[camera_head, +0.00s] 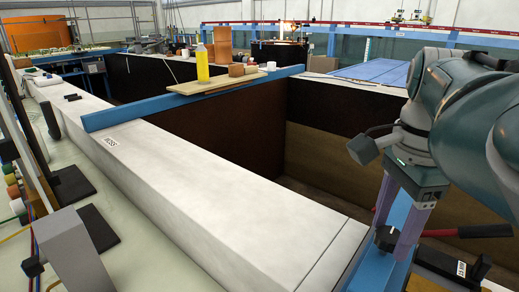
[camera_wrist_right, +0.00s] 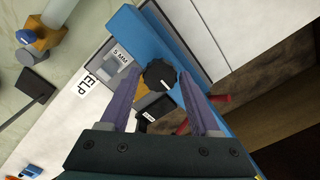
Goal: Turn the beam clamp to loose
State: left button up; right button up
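A dark round knob (camera_wrist_right: 159,74) sits on the blue beam (camera_wrist_right: 141,33) in the right wrist view. In the head view the knob (camera_head: 386,239) shows low between my right fingers. A red lever (camera_head: 480,231) reaches out to the right beside it; I cannot tell how the two are joined. My right gripper (camera_wrist_right: 160,78) is open, with its purple fingers on either side of the knob and a gap at each side. In the head view the right gripper (camera_head: 396,236) points down at the beam (camera_head: 393,214). The left gripper is not in view.
A small black block with a white label (camera_wrist_right: 153,113) is close to the knob. A "5 MM" plate (camera_wrist_right: 120,57) lies on its other side. A yellow bottle (camera_head: 202,63) stands on a board farther back.

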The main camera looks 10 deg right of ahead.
grip_shut()
dwell(0.4)
